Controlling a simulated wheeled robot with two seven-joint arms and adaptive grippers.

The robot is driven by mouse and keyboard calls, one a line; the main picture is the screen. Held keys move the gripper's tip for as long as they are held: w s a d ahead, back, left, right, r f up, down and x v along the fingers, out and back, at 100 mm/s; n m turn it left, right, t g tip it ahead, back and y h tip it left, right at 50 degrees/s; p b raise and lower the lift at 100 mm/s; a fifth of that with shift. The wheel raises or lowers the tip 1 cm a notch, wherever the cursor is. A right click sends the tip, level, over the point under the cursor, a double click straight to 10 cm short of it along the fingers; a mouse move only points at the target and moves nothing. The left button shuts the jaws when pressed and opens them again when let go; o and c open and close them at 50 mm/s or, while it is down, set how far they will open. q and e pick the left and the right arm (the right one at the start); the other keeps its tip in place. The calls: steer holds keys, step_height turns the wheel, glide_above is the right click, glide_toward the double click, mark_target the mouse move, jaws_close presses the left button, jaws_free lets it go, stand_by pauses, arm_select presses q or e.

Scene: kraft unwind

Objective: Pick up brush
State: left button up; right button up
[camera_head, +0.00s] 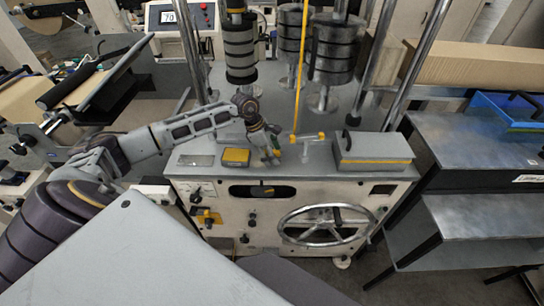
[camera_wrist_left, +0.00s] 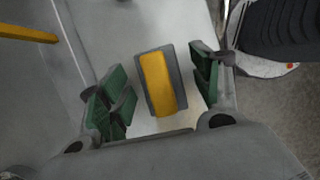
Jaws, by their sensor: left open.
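A small dark block with a yellow top (camera_head: 236,156) lies on the grey machine top, left of my left gripper (camera_head: 270,153). It may be the brush; no bristles show. In the left wrist view, a grey block with a yellow top (camera_wrist_left: 157,84) appears between the green finger pads of my left gripper (camera_wrist_left: 155,92), with gaps on both sides. It looks like the same block. I cannot tell its distance from the fingertips. The left gripper is open and empty. My right gripper is not in view.
A grey case with a yellow band (camera_head: 372,149) stands at the machine top's right. Dark stacked cylinders (camera_head: 335,50) rise behind. A handwheel (camera_head: 324,226) sits on the machine front. A blue tray (camera_head: 505,112) is far right.

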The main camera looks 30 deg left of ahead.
arm_select(q)
steer(key=c, duration=1.1)
steer(key=shift+r, duration=0.2)
steer(key=shift+r, duration=0.6)
step_height(320, 180, up, 8)
steer(key=shift+r+b, duration=0.2)
steer(key=shift+b, duration=0.9)
